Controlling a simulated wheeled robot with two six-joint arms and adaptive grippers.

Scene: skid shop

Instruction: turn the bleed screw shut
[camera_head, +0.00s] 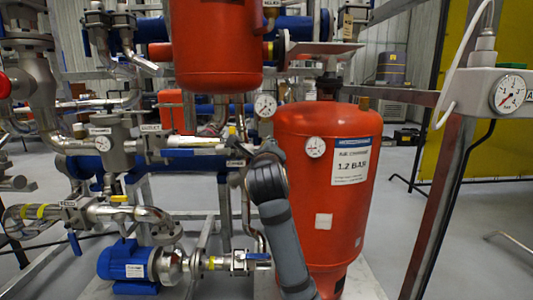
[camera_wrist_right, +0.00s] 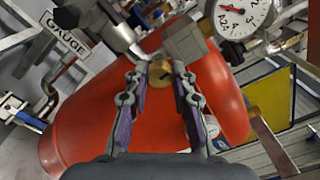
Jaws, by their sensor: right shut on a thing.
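The brass bleed screw (camera_wrist_right: 160,73) shows in the right wrist view as a small round head with a dark slot, on a grey metal fitting (camera_wrist_right: 186,44). My right gripper (camera_wrist_right: 156,80) has a fingertip on each side of the screw and is shut on it. In the head view my right arm reaches up from the bottom in front of the red tank, and its wrist hides the screw and the fingertips. My left gripper is in neither view.
A red tank (camera_head: 298,235) marked 1.2 BAR stands beside my arm, with another red tank (camera_head: 215,45) above. A dial gauge (camera_wrist_right: 243,14) sits close to the fitting. Pipes, a blue pump (camera_head: 127,262) and a blue-handled valve (camera_head: 240,258) crowd the left and below.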

